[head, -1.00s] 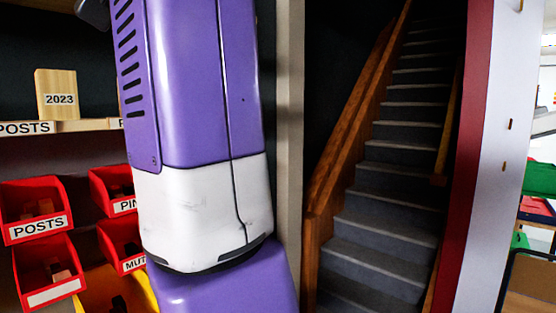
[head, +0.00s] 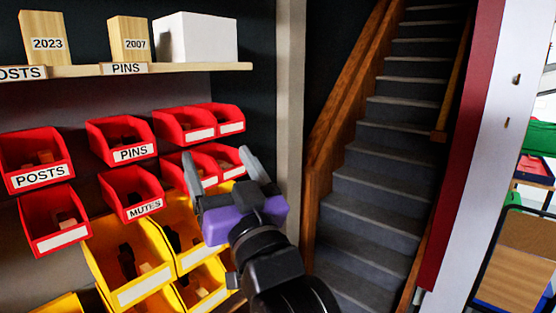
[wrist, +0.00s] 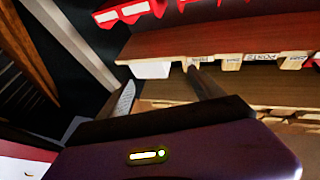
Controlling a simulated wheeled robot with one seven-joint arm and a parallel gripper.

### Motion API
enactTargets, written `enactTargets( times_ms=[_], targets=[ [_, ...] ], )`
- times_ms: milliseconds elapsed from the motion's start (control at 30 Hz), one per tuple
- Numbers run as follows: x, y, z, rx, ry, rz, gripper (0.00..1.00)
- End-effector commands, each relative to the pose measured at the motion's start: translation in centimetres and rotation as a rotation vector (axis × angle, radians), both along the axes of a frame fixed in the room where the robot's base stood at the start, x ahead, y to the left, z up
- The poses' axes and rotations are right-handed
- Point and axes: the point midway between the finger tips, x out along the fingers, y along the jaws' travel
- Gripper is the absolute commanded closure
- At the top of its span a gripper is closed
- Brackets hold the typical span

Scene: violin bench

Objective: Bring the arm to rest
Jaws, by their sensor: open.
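My gripper (head: 219,170) shows in the lower middle of the head view, with its two grey fingers spread and nothing between them. It is in front of the red and yellow bins, at the right end of the rack. In the wrist view my gripper (wrist: 160,90) also shows its two fingers apart, with shelf boards beyond them. Most of my arm is out of the head view below the purple wrist part.
Red bins (head: 40,175) labelled POSTS, PINS and MUTES hang above yellow bins (head: 130,262). A shelf (head: 190,68) holds wooden blocks (head: 45,38) and a white box (head: 196,38). A staircase (head: 385,160) rises to the right, past a pale post (head: 289,120).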

Motion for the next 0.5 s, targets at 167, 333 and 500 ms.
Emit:
enactTargets(
  times_ms=[167, 333, 500],
  targets=[
    [-2.4, -4.7, -7.6, -0.001, 0.009, -0.070, 0.24],
    [-5.6, -9.0, -13.4, -0.008, 0.019, -0.132, 0.24],
    [-9.6, -13.1, -18.4, -0.024, 0.039, -0.192, 0.24]
  ],
)
